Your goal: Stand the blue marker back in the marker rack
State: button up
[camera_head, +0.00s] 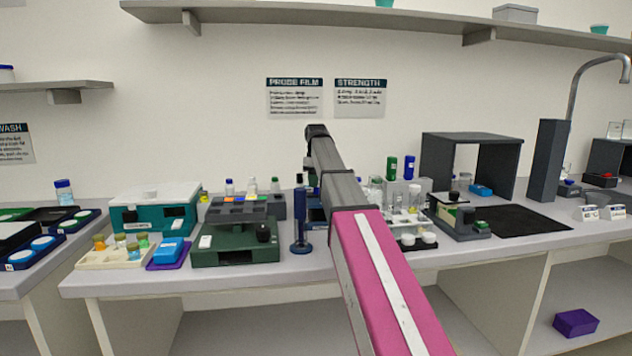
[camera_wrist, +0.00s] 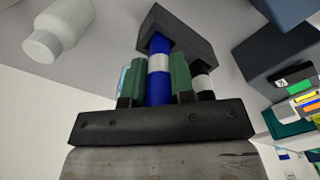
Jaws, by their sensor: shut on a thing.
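In the wrist view my gripper (camera_wrist: 160,84) has its green fingers shut on the blue marker (camera_wrist: 158,62), which has a white band. The marker's far end meets or overlaps a dark grey block (camera_wrist: 184,32) that looks like the marker rack. Whether the marker's end is inside it or only in front of it, I cannot tell. A black item with a white band (camera_wrist: 203,82), perhaps another marker, shows just right of the fingers, partly hidden. In the head view my arm hides the gripper and the held marker.
A white bottle (camera_wrist: 58,30) lies to the upper left in the wrist view. In the head view a dark blue stand (camera_head: 302,232) and a green device (camera_head: 235,246) are left of my arm. A clear holder (camera_head: 402,190) is right of it. A black mat (camera_head: 525,219) is bare.

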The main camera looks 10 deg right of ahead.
jog(key=shift+f, duration=0.35)
dwell(0.3)
jog(key=o, duration=0.9)
jog(key=shift+r, duration=0.1)
notch_tip(320, 180, up, 11)
jog(key=shift+f, duration=0.2)
